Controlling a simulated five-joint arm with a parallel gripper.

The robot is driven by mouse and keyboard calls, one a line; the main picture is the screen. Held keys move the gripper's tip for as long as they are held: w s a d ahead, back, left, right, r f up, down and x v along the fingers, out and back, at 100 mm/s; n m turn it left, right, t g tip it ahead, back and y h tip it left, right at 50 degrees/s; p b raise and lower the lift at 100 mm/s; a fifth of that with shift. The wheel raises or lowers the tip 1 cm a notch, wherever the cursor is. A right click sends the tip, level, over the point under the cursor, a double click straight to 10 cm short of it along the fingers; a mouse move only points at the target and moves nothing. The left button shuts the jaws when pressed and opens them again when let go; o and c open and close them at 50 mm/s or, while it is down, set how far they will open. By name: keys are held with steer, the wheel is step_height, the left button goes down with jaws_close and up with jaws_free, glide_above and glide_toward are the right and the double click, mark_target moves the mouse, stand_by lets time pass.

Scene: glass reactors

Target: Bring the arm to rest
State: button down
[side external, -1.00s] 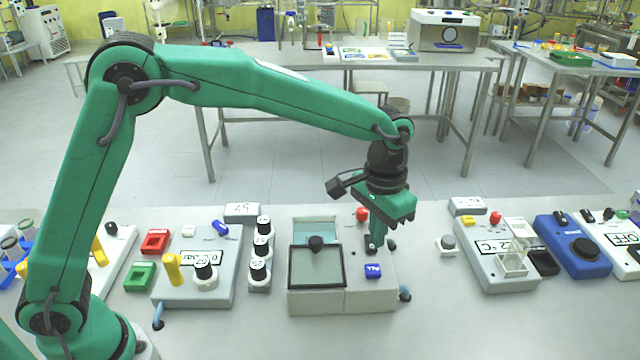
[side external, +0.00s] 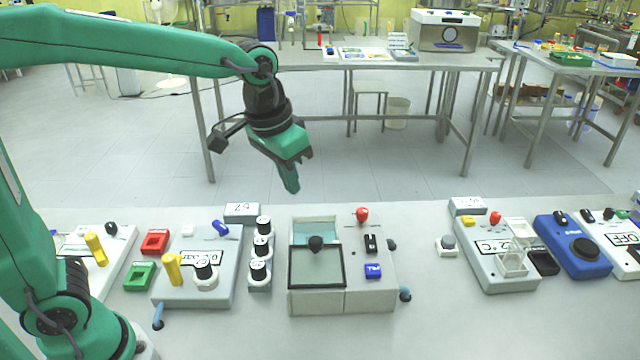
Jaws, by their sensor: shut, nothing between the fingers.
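My gripper (side external: 292,188) is shut and empty. It hangs in the air above and behind the grey box with the glass lid (side external: 318,268), pointing down and slightly to the right. It touches nothing. My green arm reaches in from the left edge, with its upper link close to level near the top of the picture.
On the bench stand a panel with a yellow lever (side external: 173,268), several black-capped vials (side external: 260,248), a red knob (side external: 362,214), a grey °C device (side external: 492,262) and a blue device (side external: 572,248). A steel table (side external: 440,60) stands behind. The air around my gripper is clear.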

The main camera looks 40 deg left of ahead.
steer(key=s+a+n+t, duration=0.1)
steer(key=s+a+t, duration=0.2)
steer(key=s+a, duration=0.6)
steer(key=shift+s+a+f+n+y, duration=0.15)
steer(key=shift+s+f+n+y, duration=0.15)
steer(key=shift+s, duration=2.45)
